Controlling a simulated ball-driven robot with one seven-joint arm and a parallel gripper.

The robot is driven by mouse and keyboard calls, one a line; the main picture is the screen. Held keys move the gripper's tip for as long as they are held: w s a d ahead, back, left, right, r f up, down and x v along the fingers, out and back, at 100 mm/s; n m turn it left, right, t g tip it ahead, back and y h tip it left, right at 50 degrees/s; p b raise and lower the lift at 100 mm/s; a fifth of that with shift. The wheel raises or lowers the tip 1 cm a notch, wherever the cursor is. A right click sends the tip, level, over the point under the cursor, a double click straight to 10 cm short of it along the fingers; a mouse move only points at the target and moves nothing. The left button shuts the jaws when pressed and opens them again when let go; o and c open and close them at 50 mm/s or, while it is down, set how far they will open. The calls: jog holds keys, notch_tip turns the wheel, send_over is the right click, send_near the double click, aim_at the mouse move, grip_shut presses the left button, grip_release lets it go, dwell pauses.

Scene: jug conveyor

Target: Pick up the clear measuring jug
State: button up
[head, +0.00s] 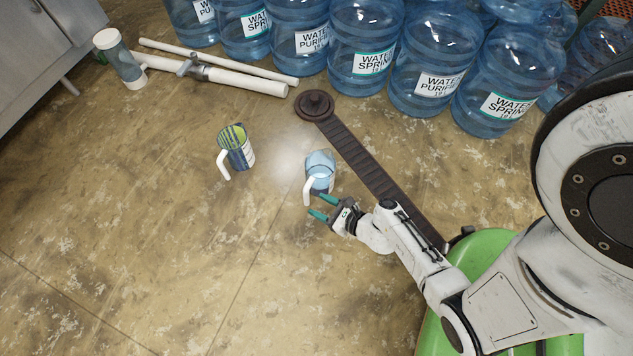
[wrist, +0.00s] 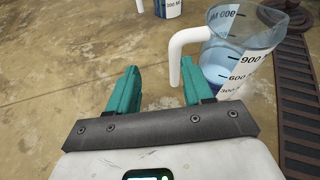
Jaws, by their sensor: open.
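The clear measuring jug (head: 320,170) stands upright on the floor in the head view, its white handle towards the lower left. In the wrist view the jug (wrist: 238,60) is at the upper right, with printed volume marks and something blue low inside. My gripper (head: 315,205) is open and empty, just below the jug in the head view. In the wrist view its teal fingers (wrist: 159,72) are spread; the handle's lower end appears in the gap, close by the right finger. I cannot tell whether they touch. The right finger hides part of the jug's lower side.
A patterned jug (head: 237,148) with a white handle stands to the left. A dark conveyor strip (head: 362,163) runs just right of the clear jug. Large blue water bottles (head: 362,50) line the back. White pipes (head: 235,80) lie upper left. The floor at lower left is clear.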

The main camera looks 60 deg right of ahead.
aim_at(308, 195)
jog(key=w+d+f+m+b, duration=0.1)
jog(key=w+d+f+m+h+b, duration=0.1)
jog(key=w+f, duration=0.1)
jog(key=shift+w+d+f, duration=0.15)
jog(key=shift+w+d, duration=0.05)
jog(key=shift+w, duration=0.05)
jog(key=b+x, duration=0.2)
jog(key=x, duration=0.3)
jog(key=shift+w+d+b, duration=0.25)
jog(key=shift+w+b, duration=0.15)
jog(key=shift+c, duration=0.5)
grip_shut()
